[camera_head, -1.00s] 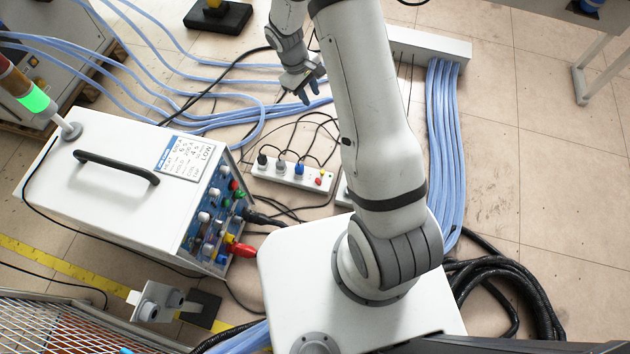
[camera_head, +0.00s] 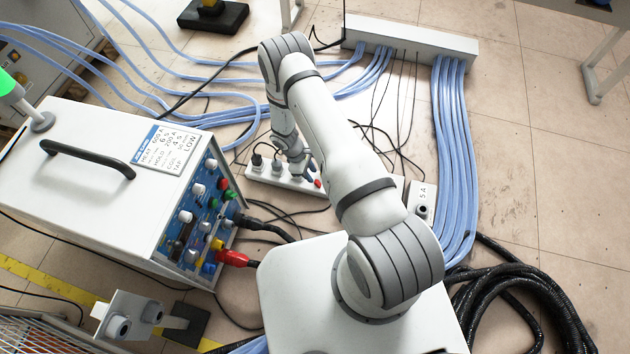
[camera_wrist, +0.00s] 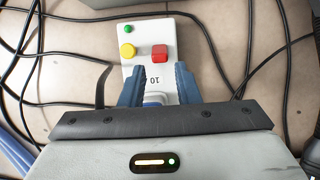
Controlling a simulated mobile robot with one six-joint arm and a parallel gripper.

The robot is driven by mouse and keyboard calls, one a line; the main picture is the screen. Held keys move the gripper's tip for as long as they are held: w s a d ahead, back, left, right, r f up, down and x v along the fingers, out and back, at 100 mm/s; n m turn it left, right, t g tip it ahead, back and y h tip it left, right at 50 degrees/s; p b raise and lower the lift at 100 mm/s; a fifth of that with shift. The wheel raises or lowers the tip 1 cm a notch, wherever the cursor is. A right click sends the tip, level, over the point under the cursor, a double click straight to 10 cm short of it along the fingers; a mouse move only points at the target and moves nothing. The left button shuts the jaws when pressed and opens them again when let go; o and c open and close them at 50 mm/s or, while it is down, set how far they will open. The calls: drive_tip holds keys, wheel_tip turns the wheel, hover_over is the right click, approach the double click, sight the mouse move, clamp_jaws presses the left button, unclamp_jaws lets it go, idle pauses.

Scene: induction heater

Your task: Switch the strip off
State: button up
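The white power strip (camera_head: 268,177) lies on the floor right of the heater cabinet, with plugs in its left part. In the wrist view, the strip's end (camera_wrist: 140,62) carries a red switch (camera_wrist: 159,52), a round yellow button (camera_wrist: 128,51), a small green light (camera_wrist: 128,29) and a label reading "10". My gripper (camera_head: 302,172) is over the strip's right end, partly covering it. In the wrist view its blue fingers (camera_wrist: 159,68) are apart with nothing gripped, and their tips are just short of the red switch and yellow button. Whether they touch the strip is unclear.
The heater cabinet (camera_head: 85,190) with a black handle and a control panel stands at left. Thin black cables lie around the strip. Blue hoses (camera_head: 450,150) run down on the right from a long white box (camera_head: 410,40). A small grey box marked "5A" (camera_head: 421,200) stands near my arm.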

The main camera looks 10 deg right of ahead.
sight(316, 181)
drive_tip(key=b+x, duration=0.1)
drive_tip(key=x, duration=0.4)
drive_tip(key=shift+r, duration=0.1)
clamp_jaws()
